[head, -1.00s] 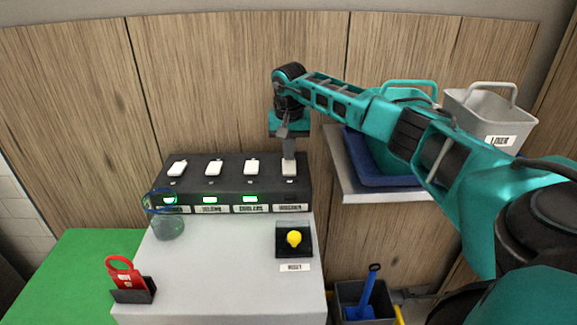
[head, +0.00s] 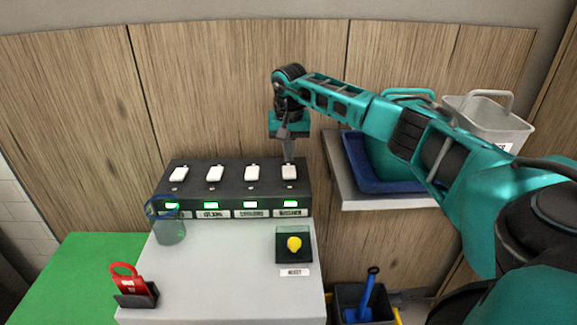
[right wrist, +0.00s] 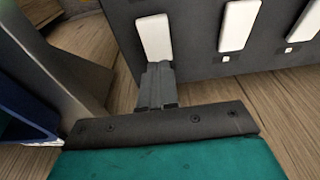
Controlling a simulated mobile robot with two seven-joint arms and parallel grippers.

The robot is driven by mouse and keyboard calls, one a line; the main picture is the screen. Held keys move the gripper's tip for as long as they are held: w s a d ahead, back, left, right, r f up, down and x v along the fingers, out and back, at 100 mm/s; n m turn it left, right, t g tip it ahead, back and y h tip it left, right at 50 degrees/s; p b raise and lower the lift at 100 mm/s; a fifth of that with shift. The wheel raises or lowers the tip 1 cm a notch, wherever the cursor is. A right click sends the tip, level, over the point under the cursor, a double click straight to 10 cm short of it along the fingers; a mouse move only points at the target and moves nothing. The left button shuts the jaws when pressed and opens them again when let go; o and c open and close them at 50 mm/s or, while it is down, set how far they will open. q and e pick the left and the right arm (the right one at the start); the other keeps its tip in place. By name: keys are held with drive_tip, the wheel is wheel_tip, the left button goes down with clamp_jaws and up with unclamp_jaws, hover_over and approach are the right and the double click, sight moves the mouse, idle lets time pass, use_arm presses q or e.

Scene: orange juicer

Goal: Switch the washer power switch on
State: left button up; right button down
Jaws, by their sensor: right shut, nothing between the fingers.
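The dark switch panel (head: 240,187) stands at the back of the white table, with a row of white rocker switches. The rightmost switch (head: 289,172) is below my right gripper (head: 288,158); its green light (head: 291,204) is lit. The label under that light is too blurred to read surely. In the right wrist view, my right gripper (right wrist: 158,72) is shut and empty, its tips at the near end of a white switch (right wrist: 155,37). I cannot tell whether they touch. My left gripper is out of view.
A yellow knob on a black box (head: 294,244) sits front right. A red tag in a black holder (head: 134,290) and a clear jar (head: 170,231) stand on the left. A shelf (head: 385,200) with a blue tray and bins is right. The table's middle is clear.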

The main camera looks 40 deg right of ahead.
sight(289, 168)
wheel_tip(289, 168, up, 3)
drive_tip(key=shift+f+p, duration=0.2)
drive_tip(key=shift+p, duration=0.7)
wheel_tip(289, 168, up, 2)
drive_tip(key=shift+p, duration=0.4)
